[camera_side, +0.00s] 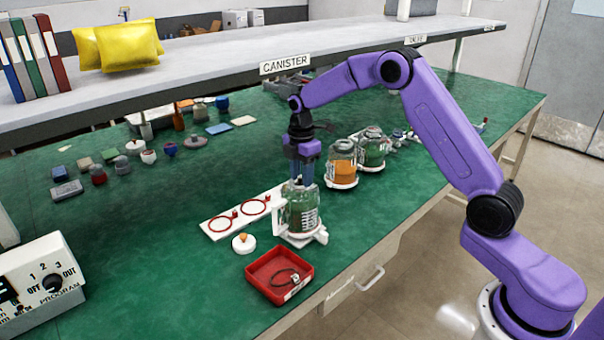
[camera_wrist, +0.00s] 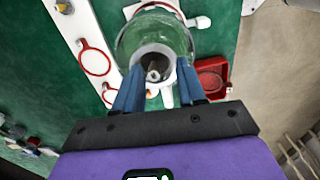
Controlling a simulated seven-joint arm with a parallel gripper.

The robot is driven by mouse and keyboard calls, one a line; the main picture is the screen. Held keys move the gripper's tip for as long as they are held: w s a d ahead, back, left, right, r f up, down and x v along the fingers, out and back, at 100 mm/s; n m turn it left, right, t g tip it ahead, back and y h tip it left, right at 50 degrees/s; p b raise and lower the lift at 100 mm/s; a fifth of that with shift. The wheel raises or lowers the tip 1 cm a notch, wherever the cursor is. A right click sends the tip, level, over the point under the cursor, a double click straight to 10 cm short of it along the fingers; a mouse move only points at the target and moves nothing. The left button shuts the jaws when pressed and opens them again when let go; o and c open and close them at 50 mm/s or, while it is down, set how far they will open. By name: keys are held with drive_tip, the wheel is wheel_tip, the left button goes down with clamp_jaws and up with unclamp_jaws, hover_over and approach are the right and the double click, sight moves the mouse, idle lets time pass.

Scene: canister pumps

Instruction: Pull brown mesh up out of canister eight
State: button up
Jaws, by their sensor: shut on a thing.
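The glass canister (camera_side: 300,212) stands in a white holder at the front, its lid off. I take it as canister eight, but cannot read a number. My gripper (camera_side: 299,182) points down into its mouth. In the wrist view the canister (camera_wrist: 130,42) shows its round opening, and my blue fingers (camera_wrist: 157,80) straddle a grey round piece with a dark brownish middle (camera_wrist: 152,62). This seems to be the top of the brown mesh, and the fingers are shut on it. Most of the mesh is hidden by the glass and fingers.
A red tray (camera_side: 280,275) with a dark ring sits in front. A white lid with an orange knob (camera_side: 243,243) and a white plate with red rings (camera_side: 225,222) lie left. An orange-filled canister (camera_side: 343,165) and a green one (camera_side: 372,150) stand behind, right.

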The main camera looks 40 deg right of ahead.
drive_tip(key=shift+w+r, duration=0.15)
drive_tip(key=shift+r, duration=0.45)
clamp_jaws()
idle(1.1)
drive_tip(key=shift+r, duration=3.6)
